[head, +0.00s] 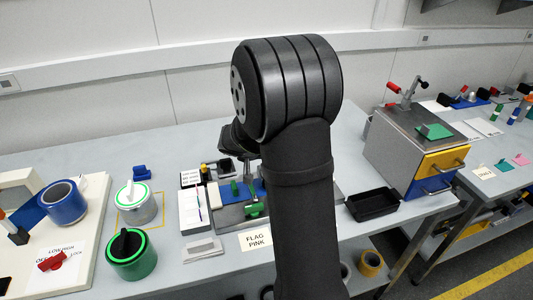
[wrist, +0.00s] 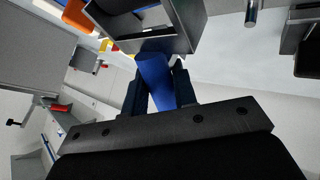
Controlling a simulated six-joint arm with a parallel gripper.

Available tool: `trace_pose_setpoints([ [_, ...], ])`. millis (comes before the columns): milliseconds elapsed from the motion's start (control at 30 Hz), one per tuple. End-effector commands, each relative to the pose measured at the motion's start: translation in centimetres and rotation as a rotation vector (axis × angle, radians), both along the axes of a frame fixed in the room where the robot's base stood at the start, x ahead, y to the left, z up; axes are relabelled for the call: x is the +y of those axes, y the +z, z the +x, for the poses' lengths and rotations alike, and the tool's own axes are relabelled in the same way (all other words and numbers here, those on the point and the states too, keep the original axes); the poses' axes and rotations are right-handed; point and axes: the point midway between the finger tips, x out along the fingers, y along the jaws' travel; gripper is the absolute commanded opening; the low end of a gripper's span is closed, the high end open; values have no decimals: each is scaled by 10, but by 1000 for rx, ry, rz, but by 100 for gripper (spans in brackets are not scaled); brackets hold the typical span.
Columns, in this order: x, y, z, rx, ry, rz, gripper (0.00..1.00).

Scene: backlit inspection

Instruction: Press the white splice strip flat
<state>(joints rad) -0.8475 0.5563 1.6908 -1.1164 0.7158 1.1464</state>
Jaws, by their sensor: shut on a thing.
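My gripper (wrist: 158,88) shows in the wrist view, its dark fingers closed on a smooth blue piece (wrist: 154,72). The blue piece reaches up to a grey metal block (wrist: 165,40); I cannot tell whether they touch. In the head view my own arm hides the gripper and what it holds. Left of the arm is a grey fixture (head: 232,213) with a blue strip and green clamps, partly covered by my arm. I cannot make out the white splice strip for certain in either view.
A blue roll (head: 63,203), a white-and-green can (head: 135,205) and a green can (head: 131,258) stand at left. A grey block (head: 203,250) and a FLAG PINK card (head: 256,240) lie in front. A black tray (head: 372,204) and a drawer cabinet (head: 415,150) stand at right.

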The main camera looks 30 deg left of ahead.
Motion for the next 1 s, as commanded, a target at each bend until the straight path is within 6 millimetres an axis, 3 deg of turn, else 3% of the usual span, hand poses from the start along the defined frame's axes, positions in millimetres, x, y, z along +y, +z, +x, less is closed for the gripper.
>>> trace_pose_setpoints([
  [1000, -9, 1, -9, 2, -1, -1, 3],
])
